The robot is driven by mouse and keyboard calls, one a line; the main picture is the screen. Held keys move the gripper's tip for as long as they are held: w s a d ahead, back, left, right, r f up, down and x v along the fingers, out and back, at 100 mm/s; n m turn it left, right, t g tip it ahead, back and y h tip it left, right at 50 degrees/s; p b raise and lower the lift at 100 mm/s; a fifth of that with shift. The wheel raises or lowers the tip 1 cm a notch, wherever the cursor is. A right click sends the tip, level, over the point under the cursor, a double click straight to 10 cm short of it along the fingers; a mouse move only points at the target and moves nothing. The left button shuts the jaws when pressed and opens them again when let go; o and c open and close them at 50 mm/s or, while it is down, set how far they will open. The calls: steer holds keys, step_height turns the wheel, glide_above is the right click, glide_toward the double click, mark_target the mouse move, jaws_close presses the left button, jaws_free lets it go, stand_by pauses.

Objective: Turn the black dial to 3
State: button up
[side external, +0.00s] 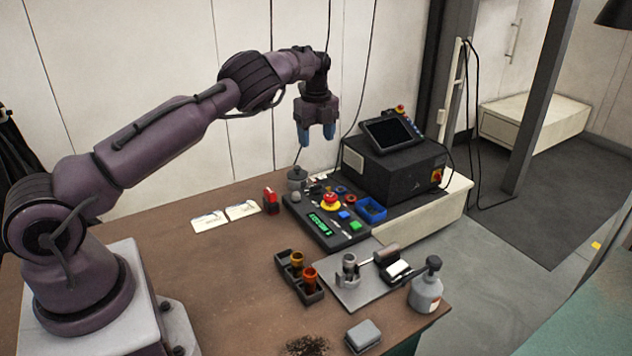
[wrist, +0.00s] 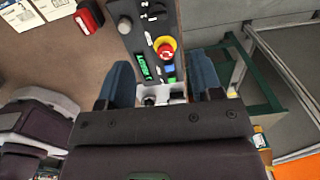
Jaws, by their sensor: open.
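The black dial (wrist: 154,11) sits on the dark control panel (side external: 301,214), near the top edge of the wrist view, with white numerals around it. In the side external view it is small, and its setting is too unclear to read.
The panel also carries a red emergency button (side external: 331,201), a grey knob (side external: 296,197), blue and green buttons and a green display. A black welding unit (side external: 395,172) stands behind. A red block (side external: 270,200), cards, a holder (side external: 312,295) and a bottle (side external: 426,290) lie around.

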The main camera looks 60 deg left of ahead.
mark_target(316, 188)
steer(key=f, duration=1.3)
steer(key=shift+s+d, duration=0.15)
steer(key=shift+d, duration=0.05)
steer(key=c, duration=0.9)
steer(key=shift+c, duration=0.2)
